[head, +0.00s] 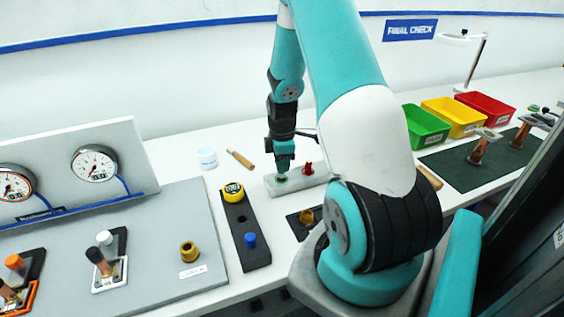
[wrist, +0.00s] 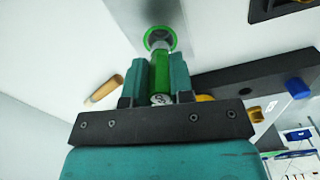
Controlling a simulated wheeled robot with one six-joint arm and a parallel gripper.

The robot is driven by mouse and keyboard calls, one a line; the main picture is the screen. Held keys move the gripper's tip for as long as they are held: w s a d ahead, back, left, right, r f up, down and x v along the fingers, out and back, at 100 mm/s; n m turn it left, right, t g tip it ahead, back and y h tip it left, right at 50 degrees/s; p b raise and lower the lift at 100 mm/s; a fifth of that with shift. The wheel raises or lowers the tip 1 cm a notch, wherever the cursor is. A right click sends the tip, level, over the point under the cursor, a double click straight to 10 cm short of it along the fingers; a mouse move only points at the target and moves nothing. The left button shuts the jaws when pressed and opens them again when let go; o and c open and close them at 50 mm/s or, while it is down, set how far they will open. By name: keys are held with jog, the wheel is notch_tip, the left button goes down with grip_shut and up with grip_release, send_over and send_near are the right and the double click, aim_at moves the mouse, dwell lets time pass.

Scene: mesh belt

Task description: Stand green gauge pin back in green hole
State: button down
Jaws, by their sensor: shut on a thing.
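The green gauge pin (wrist: 159,84) is upright between the two teal fingers of my gripper (wrist: 158,70), which is shut on it. Its grey lower end meets the green-ringed hole (wrist: 160,37) in the grey block (wrist: 188,14); I cannot tell how deep it sits. In the head view my gripper (head: 283,165) points straight down over the left end of the grey block (head: 298,187). The green there (head: 281,179) shows only as a small patch under the fingers. A red pin (head: 308,168) stands in the block to the right.
A black rack (head: 257,257) with a yellow round gauge (head: 232,192) and a blue knob (head: 250,240) stands front left. A white cup (head: 207,158) and a wooden-handled tool (head: 240,158) lie behind. Green, yellow and red bins (head: 424,127) stand right.

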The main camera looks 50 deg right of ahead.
jog(key=shift+f+b, duration=1.4)
jog(key=shift+f, duration=0.55)
jog(key=c, duration=0.9)
grip_release()
notch_tip(320, 180, up, 18)
jog(key=shift+f+b, duration=0.25)
jog(key=shift+b, duration=0.85)
jog(key=a+r+t+y, duration=0.1)
jog(key=a+r, duration=0.1)
jog(key=a, duration=1)
jog(key=a+r+y, duration=0.1)
jog(key=a+r, duration=0.1)
jog(key=a, duration=0.9)
jog(key=s+a, duration=0.5)
jog(key=s+a+r+m+y, duration=0.1)
jog(key=s+a, duration=0.4)
jog(key=s+a+m+g+y, duration=0.1)
jog(key=s+a, duration=0.4)
jog(key=shift+a+r, duration=0.25)
jog(key=shift+a, duration=0.05)
